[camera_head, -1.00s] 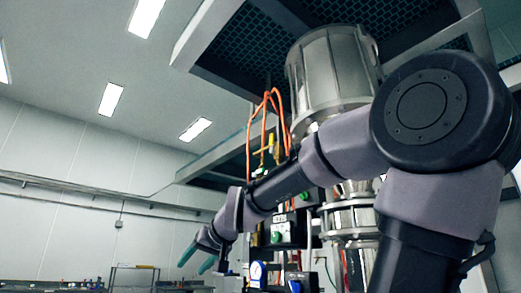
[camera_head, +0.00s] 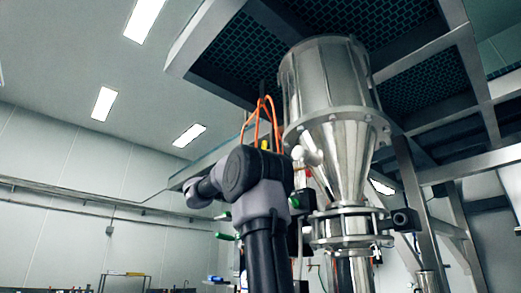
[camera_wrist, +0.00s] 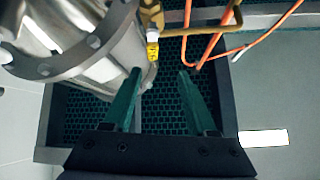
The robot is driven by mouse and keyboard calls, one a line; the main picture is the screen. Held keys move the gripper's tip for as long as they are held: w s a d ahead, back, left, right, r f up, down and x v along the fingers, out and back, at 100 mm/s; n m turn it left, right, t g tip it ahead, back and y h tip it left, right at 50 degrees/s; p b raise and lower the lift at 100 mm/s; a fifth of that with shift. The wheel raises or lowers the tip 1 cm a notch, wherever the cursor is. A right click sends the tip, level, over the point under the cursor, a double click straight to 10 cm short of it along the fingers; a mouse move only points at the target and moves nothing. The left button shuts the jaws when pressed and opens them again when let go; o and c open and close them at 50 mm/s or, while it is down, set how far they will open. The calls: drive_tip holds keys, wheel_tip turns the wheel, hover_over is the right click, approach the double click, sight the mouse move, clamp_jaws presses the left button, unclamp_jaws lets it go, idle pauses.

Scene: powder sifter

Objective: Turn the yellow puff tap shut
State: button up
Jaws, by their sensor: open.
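The yellow puff tap shows in the wrist view as a small yellow handle (camera_wrist: 152,50) on a brass-coloured fitting (camera_wrist: 150,16), beside the steel hopper. In the head view only a small yellow part (camera_head: 264,145) shows above my arm, near the orange hoses. My gripper (camera_wrist: 160,71) has two green fingers, spread apart with nothing between them. In the wrist view the yellow handle appears just beyond the left fingertip; whether they touch cannot be told.
The steel hopper (camera_head: 338,85) stands right of my arm, under a dark mesh platform (camera_head: 408,85). Orange hoses (camera_wrist: 190,40) run close to the right finger in the wrist view. A clamp ring (camera_head: 345,225) sits below the hopper.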

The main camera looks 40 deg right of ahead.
sight(262, 147)
drive_tip(key=d+r+g, duration=0.1)
drive_tip(key=d+r, duration=0.1)
drive_tip(key=s+d+r+g, duration=0.1)
drive_tip(key=d+r, duration=0.2)
drive_tip(key=d+r+m, duration=0.1)
drive_tip(key=d+r, duration=0.1)
drive_tip(key=d, duration=0.1)
drive_tip(key=shift+s+r+g, duration=0.3)
drive_tip(key=shift+g, duration=0.1)
clamp_jaws()
idle(1.2)
